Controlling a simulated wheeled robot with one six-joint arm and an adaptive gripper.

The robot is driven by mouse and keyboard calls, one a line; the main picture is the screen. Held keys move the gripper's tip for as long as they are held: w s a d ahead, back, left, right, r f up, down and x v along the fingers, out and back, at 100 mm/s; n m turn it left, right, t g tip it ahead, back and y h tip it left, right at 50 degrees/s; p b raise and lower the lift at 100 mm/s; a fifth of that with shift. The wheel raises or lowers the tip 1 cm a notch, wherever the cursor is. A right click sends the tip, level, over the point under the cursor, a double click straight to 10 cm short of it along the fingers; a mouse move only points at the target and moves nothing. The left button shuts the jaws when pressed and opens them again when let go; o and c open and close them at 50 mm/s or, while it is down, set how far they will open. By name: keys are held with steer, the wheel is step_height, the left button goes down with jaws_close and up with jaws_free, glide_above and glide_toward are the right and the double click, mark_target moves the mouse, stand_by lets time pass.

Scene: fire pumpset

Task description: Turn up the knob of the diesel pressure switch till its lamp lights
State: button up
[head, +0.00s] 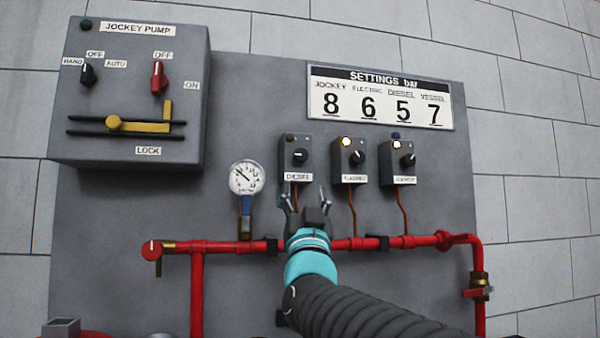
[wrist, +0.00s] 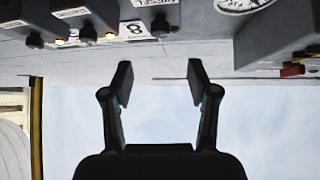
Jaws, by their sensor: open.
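The diesel pressure switch (head: 293,170) is a grey box, leftmost of three on the panel in the head view. Its black knob (head: 300,156) has a light pointer mark, and its lamp (head: 289,138) is dark. My gripper (head: 305,199) is open and empty, just below this box and apart from the knob. In the wrist view, which looks upside down, my open fingers (wrist: 160,78) have nothing between them. The diesel box (wrist: 152,8) shows at the top edge there, partly cut off, with its knob (wrist: 160,25) beyond the fingertips.
The electric switch (head: 345,172) and jockey switch (head: 398,173) stand to the right, both with lit lamps. A pressure gauge (head: 246,178) is on the left. The red pipe (head: 220,247) runs below. The settings sign (head: 380,96) and jockey pump box (head: 130,90) are above.

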mark_target(301, 158)
step_height(301, 158, down, 4)
steer(key=b, duration=0.6)
steer(key=shift+n+y, duration=0.5)
steer(key=shift+y, duration=0.4)
steer(key=x, duration=0.5)
steer(key=s+r+p+x, duration=0.1)
steer(key=x, duration=0.4)
steer(key=d+r+x, duration=0.1)
steer(key=x, duration=0.4)
steer(key=shift+s+a+r+p, duration=0.1)
steer(key=shift+s+p, duration=0.2)
steer(key=shift+p, duration=0.1)
